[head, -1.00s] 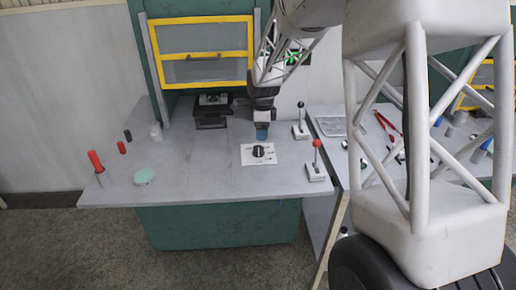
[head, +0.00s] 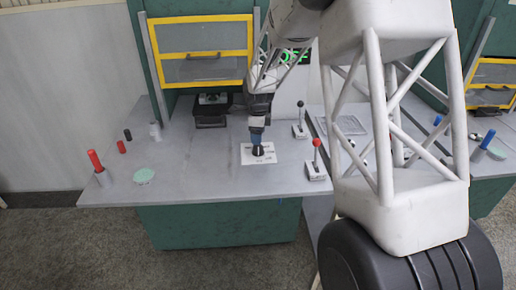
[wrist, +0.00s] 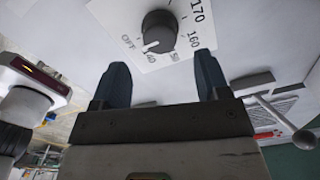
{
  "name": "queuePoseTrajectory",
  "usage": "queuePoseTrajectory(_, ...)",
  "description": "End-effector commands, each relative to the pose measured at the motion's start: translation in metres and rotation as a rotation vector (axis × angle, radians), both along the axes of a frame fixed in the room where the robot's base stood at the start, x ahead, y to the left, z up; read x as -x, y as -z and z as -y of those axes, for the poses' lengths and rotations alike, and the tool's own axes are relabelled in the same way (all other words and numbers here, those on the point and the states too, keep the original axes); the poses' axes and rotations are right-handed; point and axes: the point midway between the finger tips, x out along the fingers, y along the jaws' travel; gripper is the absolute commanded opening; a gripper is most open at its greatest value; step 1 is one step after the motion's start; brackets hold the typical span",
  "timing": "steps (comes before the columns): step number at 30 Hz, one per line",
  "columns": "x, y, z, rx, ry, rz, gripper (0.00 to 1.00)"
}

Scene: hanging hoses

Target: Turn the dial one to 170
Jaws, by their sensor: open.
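The black dial (wrist: 159,31) stands on a white plate (wrist: 185,50) with printed marks OFF, 140, 150, 160 and 170. Its white pointer mark faces the lower left in the wrist view, near OFF and 140. In the head view the dial (head: 258,151) is partly covered by my gripper (head: 257,140), which points down just above it. In the wrist view my gripper (wrist: 161,75) is open and empty. Its two dark blue fingers are apart, and the dial lies ahead of their tips, between their lines. I cannot tell the exact gap to the dial.
A red-knobbed lever (head: 316,160) and a black-knobbed lever (head: 300,118) stand right of the dial. A yellow-framed window (head: 200,55) is behind. A green disc (head: 144,176) and a red handle (head: 96,161) are at left. The table between is clear.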

Motion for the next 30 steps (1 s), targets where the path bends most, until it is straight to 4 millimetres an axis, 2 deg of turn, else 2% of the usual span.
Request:
queuePoseTrajectory(15, 0.000, 0.057, 0.000, 0.000, 0.000, 0.000, 0.69)
queuePoseTrajectory(21, 0.000, 0.065, 0.000, 0.000, 0.000, 0.000, 0.69)
queuePoseTrajectory(29, 0.000, 0.066, 0.000, 0.000, 0.000, 0.001, 0.69)
queuePoseTrajectory(30, 0.000, 0.066, 0.000, 0.000, 0.000, 0.001, 0.66)
